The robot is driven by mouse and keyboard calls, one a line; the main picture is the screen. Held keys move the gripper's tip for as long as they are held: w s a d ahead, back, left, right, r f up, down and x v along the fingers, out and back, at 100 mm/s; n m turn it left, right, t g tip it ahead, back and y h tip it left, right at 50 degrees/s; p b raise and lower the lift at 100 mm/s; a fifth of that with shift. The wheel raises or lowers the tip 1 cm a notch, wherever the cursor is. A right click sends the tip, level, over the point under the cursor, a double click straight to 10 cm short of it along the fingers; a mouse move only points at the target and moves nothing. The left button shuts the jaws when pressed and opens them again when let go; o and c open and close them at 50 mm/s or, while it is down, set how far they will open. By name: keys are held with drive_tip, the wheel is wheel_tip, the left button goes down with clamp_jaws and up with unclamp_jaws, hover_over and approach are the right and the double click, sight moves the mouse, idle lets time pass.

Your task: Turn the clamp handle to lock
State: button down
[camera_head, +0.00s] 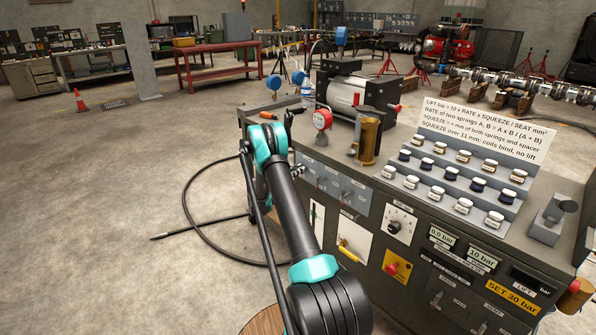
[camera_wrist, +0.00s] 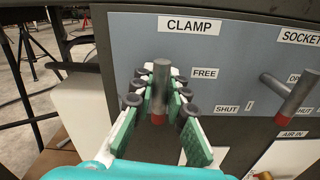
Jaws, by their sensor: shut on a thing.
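The clamp handle (camera_wrist: 161,78) is a grey cylindrical lever with a red end, below the CLAMP label (camera_wrist: 189,25) in the wrist view. The FREE label (camera_wrist: 205,73) is to its right and the SHUT label (camera_wrist: 227,109) lower right. The handle stands between the green-backed, dark-padded fingers of my gripper (camera_wrist: 159,98), which is shut on it. Its red end shows between the fingers. In the head view my arm reaches to the panel (camera_head: 352,193) at the left of the bench front, and the grip itself is too small to make out.
A second grey lever (camera_wrist: 291,98) under the SOCKET label (camera_wrist: 301,38) stands close on the right. A black hose (camera_head: 194,190) lies on open floor to the left.

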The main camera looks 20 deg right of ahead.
drive_tip(key=m, duration=0.5)
idle(0.3)
drive_tip(key=c, duration=1.3)
unclamp_jaws()
drive_tip(key=v, duration=1.2)
